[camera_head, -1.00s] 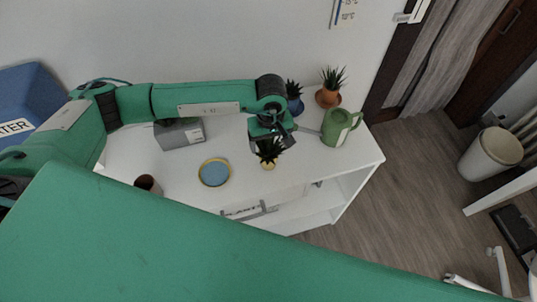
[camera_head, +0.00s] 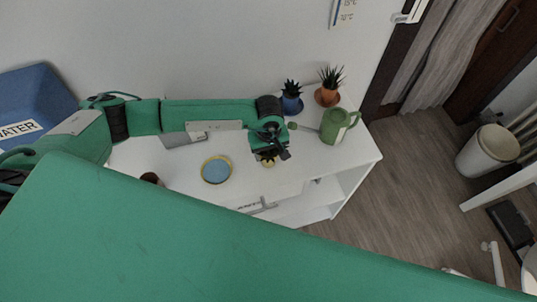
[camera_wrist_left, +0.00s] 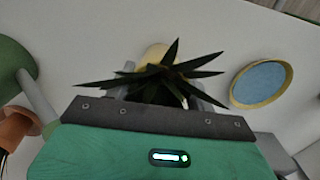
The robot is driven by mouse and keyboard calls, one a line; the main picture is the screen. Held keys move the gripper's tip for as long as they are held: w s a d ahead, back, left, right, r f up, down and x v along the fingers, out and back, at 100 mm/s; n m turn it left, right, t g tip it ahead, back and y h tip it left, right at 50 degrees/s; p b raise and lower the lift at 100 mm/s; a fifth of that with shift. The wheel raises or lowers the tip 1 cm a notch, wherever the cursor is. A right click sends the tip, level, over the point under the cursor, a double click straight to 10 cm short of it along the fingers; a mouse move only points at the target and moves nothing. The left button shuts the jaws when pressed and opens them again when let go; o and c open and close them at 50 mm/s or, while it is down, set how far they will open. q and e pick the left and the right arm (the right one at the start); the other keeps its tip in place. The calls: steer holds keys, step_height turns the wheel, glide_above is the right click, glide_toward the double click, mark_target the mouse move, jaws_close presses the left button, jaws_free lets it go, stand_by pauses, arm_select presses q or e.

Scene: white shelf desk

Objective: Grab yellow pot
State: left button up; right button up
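The yellow pot (camera_head: 268,163) stands on the white shelf desk. My left gripper (camera_head: 271,152) is over it and hides most of its plant. In the left wrist view the yellow pot (camera_wrist_left: 154,54) shows behind dark spiky leaves (camera_wrist_left: 160,82). The grey fingers of the left gripper (camera_wrist_left: 162,84) are apart, one on each side of the plant. The leaves hide the fingertips in part, so I cannot tell whether they touch the pot. My right gripper is not in view.
A green watering can (camera_head: 334,127) stands to the right, its spout pointing towards my left gripper. A blue pot (camera_head: 291,105) and a terracotta pot (camera_head: 326,97) stand behind. A blue dish with a yellow rim (camera_head: 216,170) lies to the left. A dark brown pot (camera_head: 150,178) is further left.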

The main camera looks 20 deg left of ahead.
arm_select(q)
steer(key=c, duration=0.3)
